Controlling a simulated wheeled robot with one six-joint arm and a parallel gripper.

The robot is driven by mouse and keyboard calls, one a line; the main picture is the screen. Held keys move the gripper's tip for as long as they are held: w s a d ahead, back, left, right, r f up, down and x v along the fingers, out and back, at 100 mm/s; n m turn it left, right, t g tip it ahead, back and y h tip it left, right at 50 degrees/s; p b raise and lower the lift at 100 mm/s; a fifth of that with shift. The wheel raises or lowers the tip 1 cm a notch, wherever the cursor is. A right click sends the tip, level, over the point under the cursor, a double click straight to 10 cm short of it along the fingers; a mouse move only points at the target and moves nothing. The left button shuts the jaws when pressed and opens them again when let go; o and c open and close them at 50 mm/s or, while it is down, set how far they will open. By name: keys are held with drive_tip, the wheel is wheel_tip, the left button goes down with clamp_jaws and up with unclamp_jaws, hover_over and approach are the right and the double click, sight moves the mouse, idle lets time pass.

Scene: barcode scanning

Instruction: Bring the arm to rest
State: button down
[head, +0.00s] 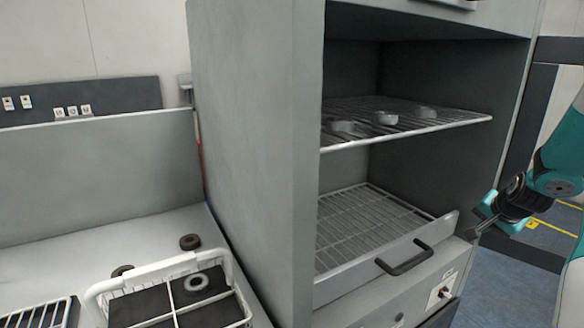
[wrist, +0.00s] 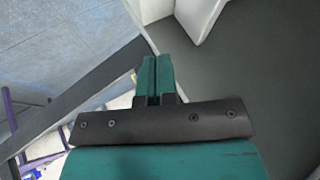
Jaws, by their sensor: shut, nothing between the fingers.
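My gripper (head: 480,226) is at the right side of the head view, in front of the grey cabinet and to the right of its lower drawer handle. Its fingers point to the left and down. In the wrist view the two teal fingers of my gripper (wrist: 153,78) lie close together, shut, with nothing held. My teal and black arm comes in from the right edge of the head view.
The open grey cabinet (head: 245,120) has an upper wire rack (head: 450,117) with several ring-shaped parts and a lower rack with a dark handle (head: 405,258). A white wire basket (head: 100,290) with a grey ring stands on the left bench, near two dark rings.

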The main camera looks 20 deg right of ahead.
drive_tip(key=w+a+n, duration=0.1)
drive_tip(key=a, duration=0.3)
drive_tip(key=w+a+r+n+y, duration=0.1)
drive_tip(key=a+n, duration=0.1)
drive_tip(key=a, duration=0.2)
drive_tip(key=w+a+r+n, duration=0.1)
drive_tip(key=a, duration=0.3)
drive_tip(key=shift+w+a+g+y, duration=0.2)
drive_tip(key=shift+a+g+y, duration=0.1)
drive_tip(key=shift+y, duration=0.1)
drive_tip(key=s+a+r+n+g+y, duration=0.15)
drive_tip(key=a+n, duration=0.35)
drive_tip(key=a, duration=0.7)
drive_tip(key=s+a+r+n+g+y, duration=0.1)
drive_tip(key=s+a+r+n, duration=0.2)
drive_tip(key=s+a, duration=0.3)
drive_tip(key=s+a+r+n+g+y, duration=0.2)
drive_tip(key=s+a+n, duration=0.3)
drive_tip(key=a, duration=0.6)
drive_tip(key=s+a+r+n+g+y, duration=0.1)
drive_tip(key=s+a+r+n, duration=0.3)
drive_tip(key=s+a, duration=0.3)
drive_tip(key=shift+s+a+n, duration=0.3)
drive_tip(key=shift+a+n, duration=0.2)
drive_tip(key=shift+a, duration=0.45)
